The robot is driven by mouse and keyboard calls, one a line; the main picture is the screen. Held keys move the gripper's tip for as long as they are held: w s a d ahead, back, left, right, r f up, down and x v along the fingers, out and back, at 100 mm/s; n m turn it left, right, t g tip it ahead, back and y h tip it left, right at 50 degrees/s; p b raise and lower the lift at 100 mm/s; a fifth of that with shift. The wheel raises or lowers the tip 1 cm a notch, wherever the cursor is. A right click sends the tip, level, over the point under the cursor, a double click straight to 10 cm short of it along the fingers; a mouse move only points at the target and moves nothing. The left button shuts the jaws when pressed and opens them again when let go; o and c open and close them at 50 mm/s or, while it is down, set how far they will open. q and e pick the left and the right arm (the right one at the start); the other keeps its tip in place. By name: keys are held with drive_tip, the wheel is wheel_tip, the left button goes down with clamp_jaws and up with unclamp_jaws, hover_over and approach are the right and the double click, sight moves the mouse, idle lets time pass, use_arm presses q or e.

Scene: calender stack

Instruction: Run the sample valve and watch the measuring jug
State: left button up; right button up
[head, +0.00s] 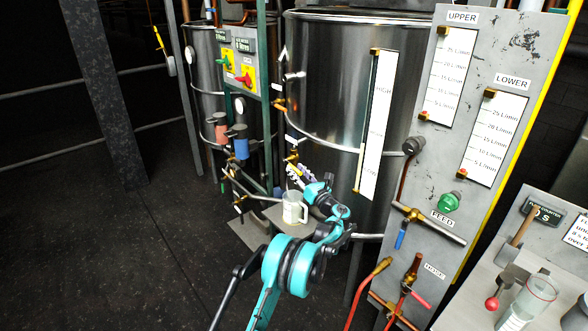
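A clear measuring jug (294,207) stands upright on a small grey shelf in front of the large steel tank. A brass valve with a pale lever (294,143), probably the sample valve, sits on the tank above the jug. My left gripper (296,175) is between them, just below the valve and above the jug's right side. Its fingers are small and partly blend with the fittings behind, so I cannot tell whether they are open or touching the valve. The liquid level in the jug is too small to read. My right gripper is not in view.
A grey panel with UPPER and LOWER gauges, a green knob (449,202) and pipe valves stands at right. A bench with a clear beaker (530,299) is at lower right. Pumps and a switch box (241,67) stand at left. The dark floor is clear at lower left.

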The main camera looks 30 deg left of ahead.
use_arm(q)
drive_tip(key=v, duration=0.9)
drive_tip(key=shift+s+d, duration=0.2)
drive_tip(key=shift+d, duration=0.1)
drive_tip(key=s+d+r+n+g+h, duration=0.1)
drive_tip(key=s+r+n+h, duration=0.25)
drive_tip(key=s+n, duration=0.35)
drive_tip(key=s+d+r+n+g+h, duration=0.15)
drive_tip(key=s+n+h, duration=0.3)
drive_tip(key=s, duration=0.55)
drive_tip(key=s+d+f+n+h, duration=0.2)
drive_tip(key=s+d+n, duration=0.3)
drive_tip(key=s, duration=0.3)
drive_tip(key=s+d+f+n+h, duration=0.2)
drive_tip(key=s+d+n+h, duration=0.2)
drive_tip(key=s, duration=0.5)
drive_tip(key=s+d+f+n+h, duration=0.2)
drive_tip(key=s+d+n, duration=0.3)
drive_tip(key=s, duration=0.4)
drive_tip(key=shift+d+f+n+h, duration=0.35)
drive_tip(key=shift+d+h, duration=0.15)
drive_tip(key=shift+h, duration=0.3)
